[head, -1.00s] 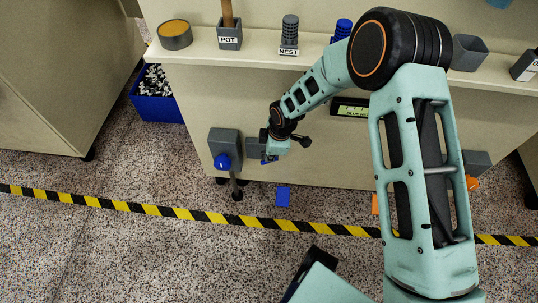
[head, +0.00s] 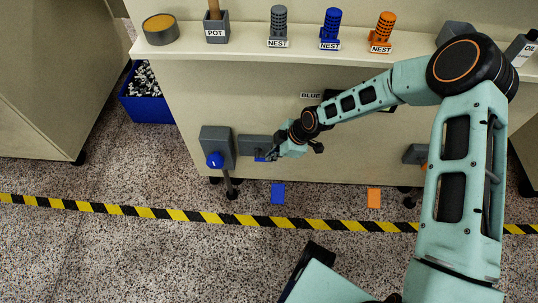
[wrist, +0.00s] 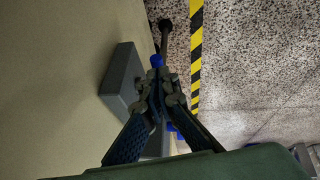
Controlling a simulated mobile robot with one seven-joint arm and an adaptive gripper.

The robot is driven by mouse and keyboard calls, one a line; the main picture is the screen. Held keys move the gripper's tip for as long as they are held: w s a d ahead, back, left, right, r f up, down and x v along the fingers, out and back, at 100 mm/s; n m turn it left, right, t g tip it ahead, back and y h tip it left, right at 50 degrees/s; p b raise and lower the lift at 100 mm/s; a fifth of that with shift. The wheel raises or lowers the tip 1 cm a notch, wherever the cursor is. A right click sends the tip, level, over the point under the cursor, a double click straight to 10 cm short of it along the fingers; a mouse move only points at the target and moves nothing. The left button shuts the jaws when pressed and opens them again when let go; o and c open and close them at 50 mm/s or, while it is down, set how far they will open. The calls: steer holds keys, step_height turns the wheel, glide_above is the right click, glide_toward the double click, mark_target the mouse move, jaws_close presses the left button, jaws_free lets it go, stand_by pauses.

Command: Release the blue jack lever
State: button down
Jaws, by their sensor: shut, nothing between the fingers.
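The blue jack lever has a round blue hub (head: 214,160) on a grey box on the bench front. A thin rod runs down from it to a black end (head: 232,193). In the wrist view the blue hub (wrist: 157,61) shows just beyond my fingertips, with the rod behind it. My gripper (head: 266,154) is to the right of the hub in the head view, close to the bench front. In the wrist view my gripper (wrist: 160,84) has its fingertips together and holds nothing. Whether the fingertips touch the hub cannot be told.
A second grey block (head: 254,142) sits beside my gripper, with a small blue part near it. A blue mark (head: 278,193) and an orange mark (head: 374,197) lie on the floor. Striped tape (head: 130,210) crosses the floor. A blue bin (head: 147,105) stands at left.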

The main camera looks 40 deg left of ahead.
steer(key=shift+w+d+f, duration=0.1)
steer(key=shift+d+f, duration=0.15)
steer(key=shift+f, duration=0.15)
stand_by(0.4)
